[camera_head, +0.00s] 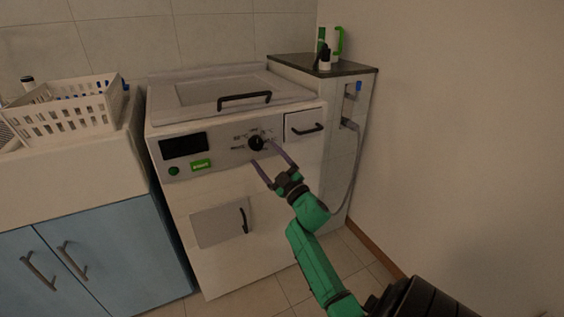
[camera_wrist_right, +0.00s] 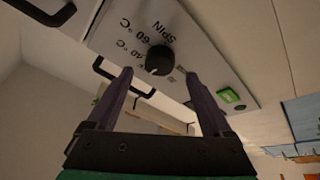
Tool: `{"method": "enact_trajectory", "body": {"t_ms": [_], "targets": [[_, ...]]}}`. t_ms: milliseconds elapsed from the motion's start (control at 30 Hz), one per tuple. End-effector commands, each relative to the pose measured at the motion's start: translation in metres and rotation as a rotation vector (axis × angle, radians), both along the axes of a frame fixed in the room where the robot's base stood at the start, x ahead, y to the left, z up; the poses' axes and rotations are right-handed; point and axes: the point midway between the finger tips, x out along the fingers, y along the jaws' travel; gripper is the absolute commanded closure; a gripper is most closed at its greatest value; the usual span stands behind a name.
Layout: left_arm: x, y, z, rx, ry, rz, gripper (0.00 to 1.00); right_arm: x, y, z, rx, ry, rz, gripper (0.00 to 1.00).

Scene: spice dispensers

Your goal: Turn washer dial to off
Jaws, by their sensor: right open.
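The washer (camera_head: 220,170) is white and stands against the wall, with a dark display and a green button on its front panel. Its dial (camera_head: 257,143) is a round black knob with printed settings around it. In the right wrist view the dial (camera_wrist_right: 160,60) shows near "SPIN" and "60 °C" labels; its pointer cannot be made out. My right gripper (camera_head: 268,152) is open, with its two purple fingers towards the panel on either side of the dial. In the wrist view the fingertips (camera_wrist_right: 158,75) lie apart around the knob's lower side, with no clear contact. My left gripper is not in view.
A drawer with a black handle (camera_head: 308,129) is right of the dial. A lid handle (camera_head: 244,100) is on top, and a lower door handle (camera_head: 243,220) is below. A side cabinet (camera_head: 345,115) with bottles stands right. A white basket (camera_head: 62,108) sits on the left counter.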

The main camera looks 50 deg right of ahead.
Motion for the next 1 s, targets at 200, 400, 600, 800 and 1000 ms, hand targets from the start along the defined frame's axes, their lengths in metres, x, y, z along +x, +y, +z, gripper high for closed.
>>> {"method": "enact_trajectory", "body": {"t_ms": [200, 400, 600, 800, 1000], "targets": [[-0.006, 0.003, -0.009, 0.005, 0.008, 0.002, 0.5, -0.062, 0.008, -0.024, 0.002, 0.006, -0.001, 0.15], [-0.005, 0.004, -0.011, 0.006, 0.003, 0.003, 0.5, -0.098, 0.012, -0.036, 0.0, 0.002, -0.001, 0.15], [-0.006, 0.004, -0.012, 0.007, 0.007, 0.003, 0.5, -0.103, 0.012, -0.038, -0.002, 0.0, -0.001, 0.15], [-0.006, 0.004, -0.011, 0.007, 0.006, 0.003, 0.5, -0.103, 0.012, -0.038, -0.001, 0.0, 0.0, 0.15], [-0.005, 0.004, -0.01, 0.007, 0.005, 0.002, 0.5, -0.103, 0.012, -0.038, -0.001, 0.0, 0.0, 0.15]]}}
